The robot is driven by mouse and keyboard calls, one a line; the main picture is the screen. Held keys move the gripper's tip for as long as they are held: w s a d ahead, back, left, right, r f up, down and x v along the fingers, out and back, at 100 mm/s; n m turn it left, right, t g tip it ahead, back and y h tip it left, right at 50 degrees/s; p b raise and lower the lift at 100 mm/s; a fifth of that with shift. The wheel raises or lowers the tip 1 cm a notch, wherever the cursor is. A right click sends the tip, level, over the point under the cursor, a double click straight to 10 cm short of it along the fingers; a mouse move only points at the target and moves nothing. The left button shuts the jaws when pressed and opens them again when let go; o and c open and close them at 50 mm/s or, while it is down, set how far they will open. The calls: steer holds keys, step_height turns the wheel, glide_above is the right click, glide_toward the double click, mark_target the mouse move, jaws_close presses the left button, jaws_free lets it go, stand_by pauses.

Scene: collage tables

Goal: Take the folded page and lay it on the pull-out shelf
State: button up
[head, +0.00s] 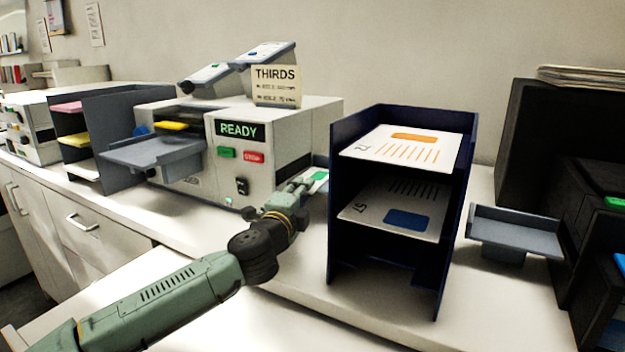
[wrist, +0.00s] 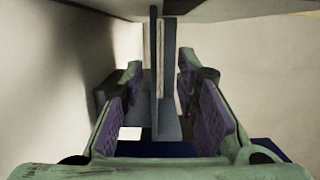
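The folded page, white with a green patch (head: 319,175), shows at the right side of the folding machine (head: 258,185), partly hidden by my gripper and the navy rack. My gripper (head: 304,184) is at its near side. In the wrist view my gripper (wrist: 158,80) is open, with purple finger pads. A thin pale edge (wrist: 159,58), apparently the page, stands beside a grey tray panel (wrist: 171,75) between the fingers, with gaps either side. A grey shelf-like tray (head: 516,237) stands at the right; I cannot tell whether it is the pull-out shelf.
A navy rack (head: 338,235) with printed sheets on two levels stands close right of my gripper. A dark machine (head: 545,140) is at the far right. A grey feed tray (head: 150,152) and a grey sorter (head: 105,125) are at left. Front counter space is clear.

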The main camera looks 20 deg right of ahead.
jaws_close()
stand_by(0.4)
steer(key=shift+r, duration=0.15)
